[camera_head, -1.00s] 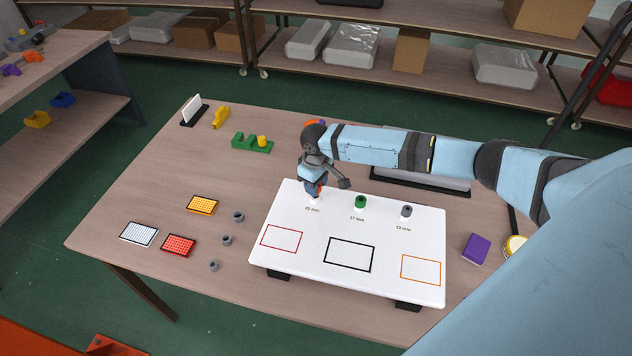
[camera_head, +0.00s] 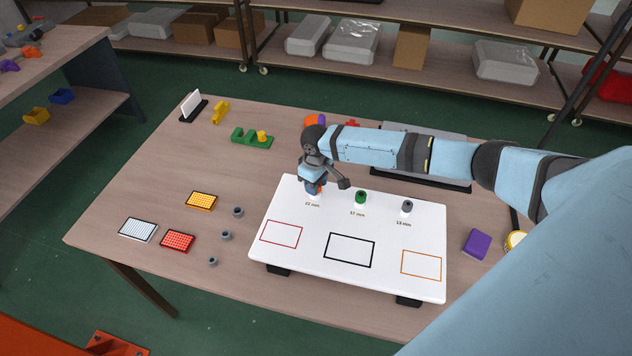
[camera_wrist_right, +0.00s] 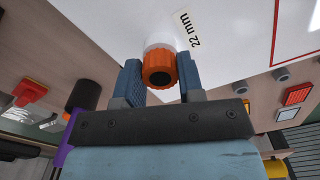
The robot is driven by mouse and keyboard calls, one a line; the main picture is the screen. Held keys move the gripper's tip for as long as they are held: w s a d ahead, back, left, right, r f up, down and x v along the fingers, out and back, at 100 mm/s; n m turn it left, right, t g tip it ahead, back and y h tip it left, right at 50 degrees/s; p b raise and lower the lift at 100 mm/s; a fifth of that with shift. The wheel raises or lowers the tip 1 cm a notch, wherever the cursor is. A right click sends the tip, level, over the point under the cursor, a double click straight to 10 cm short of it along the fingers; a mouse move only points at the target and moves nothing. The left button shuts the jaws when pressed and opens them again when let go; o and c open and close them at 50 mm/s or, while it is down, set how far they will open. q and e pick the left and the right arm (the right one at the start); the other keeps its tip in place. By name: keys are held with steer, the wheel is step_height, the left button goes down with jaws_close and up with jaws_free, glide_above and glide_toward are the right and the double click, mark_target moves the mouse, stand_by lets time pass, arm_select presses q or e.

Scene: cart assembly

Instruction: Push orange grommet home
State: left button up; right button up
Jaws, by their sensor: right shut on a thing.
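The orange grommet (camera_wrist_right: 160,68) sits between the two blue fingers of my right gripper (camera_wrist_right: 159,78), which is shut on it. Its dark round opening faces the wrist camera. A pale, whitish base shows around it against the white board (camera_wrist_right: 100,15), next to the "22 mm" label. In the head view my right gripper (camera_head: 313,188) points down at the back left of the board (camera_head: 300,210) and mostly hides the grommet. I cannot tell how far in the grommet sits. My left gripper is not in view.
A green grommet (camera_head: 360,196) and a grey grommet (camera_head: 407,206) stand on the board by the 17 mm and 13 mm labels. Several small grey rings (camera_head: 238,212) lie left of it. A purple block (camera_head: 477,243) lies to the right.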

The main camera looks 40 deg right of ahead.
steer(key=shift+f, duration=0.25)
steer(key=o, duration=1)
step_height(320, 180, up, 14)
steer(key=b, duration=0.1)
steer(key=shift+f, duration=0.15)
